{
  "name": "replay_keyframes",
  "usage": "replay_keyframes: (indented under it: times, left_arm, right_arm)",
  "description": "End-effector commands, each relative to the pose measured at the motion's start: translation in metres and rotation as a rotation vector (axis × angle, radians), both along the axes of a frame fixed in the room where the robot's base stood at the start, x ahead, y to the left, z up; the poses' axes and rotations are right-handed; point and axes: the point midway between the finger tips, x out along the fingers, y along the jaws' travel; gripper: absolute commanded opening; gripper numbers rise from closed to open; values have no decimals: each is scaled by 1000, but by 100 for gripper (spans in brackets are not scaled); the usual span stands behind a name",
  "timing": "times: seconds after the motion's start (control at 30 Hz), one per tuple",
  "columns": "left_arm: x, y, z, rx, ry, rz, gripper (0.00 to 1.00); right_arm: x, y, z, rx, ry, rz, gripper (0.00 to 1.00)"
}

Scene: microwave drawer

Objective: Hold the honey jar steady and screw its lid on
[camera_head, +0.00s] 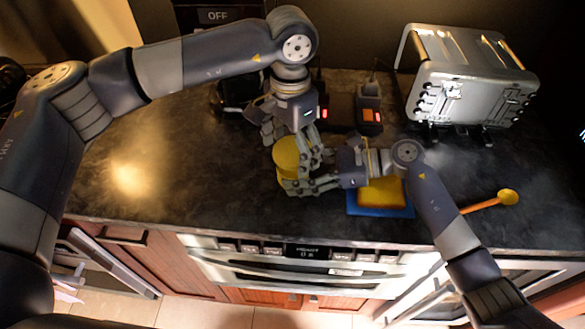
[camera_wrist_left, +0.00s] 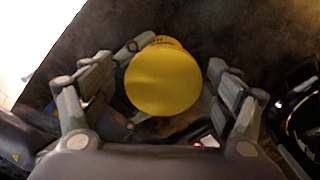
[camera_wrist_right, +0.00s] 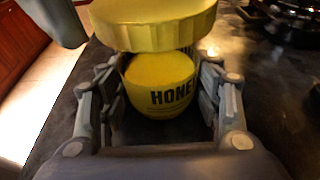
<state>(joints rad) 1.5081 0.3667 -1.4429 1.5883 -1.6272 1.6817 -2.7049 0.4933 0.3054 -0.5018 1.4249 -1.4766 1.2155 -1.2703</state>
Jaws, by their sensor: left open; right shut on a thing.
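The yellow honey jar (camera_wrist_right: 160,88) stands upright on the dark counter, its "HONEY" label facing the right wrist camera. My right gripper (camera_head: 296,188) is shut around the jar's body from the right; in the right wrist view its fingers (camera_wrist_right: 163,100) flank the jar. The yellow lid (camera_wrist_right: 155,25) is above the jar's top; whether its thread is engaged cannot be told. My left gripper (camera_head: 292,150) is above the jar, pointing down. In the left wrist view its open fingers (camera_wrist_left: 163,100) stand either side of the round lid (camera_wrist_left: 163,80), apart from it.
A yellow sponge-like block (camera_head: 381,193) lies on a blue mat (camera_head: 366,212) under my right wrist. An orange stick with a yellow end (camera_head: 508,197) lies further right. A silver toaster (camera_head: 470,85) stands back right. The left counter is clear.

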Motion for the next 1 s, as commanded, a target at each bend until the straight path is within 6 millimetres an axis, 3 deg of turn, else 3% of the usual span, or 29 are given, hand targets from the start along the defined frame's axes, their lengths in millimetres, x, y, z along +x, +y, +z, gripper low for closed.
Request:
replay_keyframes:
  times: [0.17,0.4,0.67,1.0]
  left_arm:
    - [1,0,1,-1,-3,33,81]
    - [1,0,1,-1,-4,305,81]
    - [1,0,1,-2,-5,452,81]
    - [1,0,1,-1,-5,789,81]
  right_arm:
    - [-1,1,0,0,0,3,16]
    - [-2,1,0,0,1,5,16]
    - [-2,1,0,0,1,5,16]
    - [-2,1,-1,0,1,6,16]
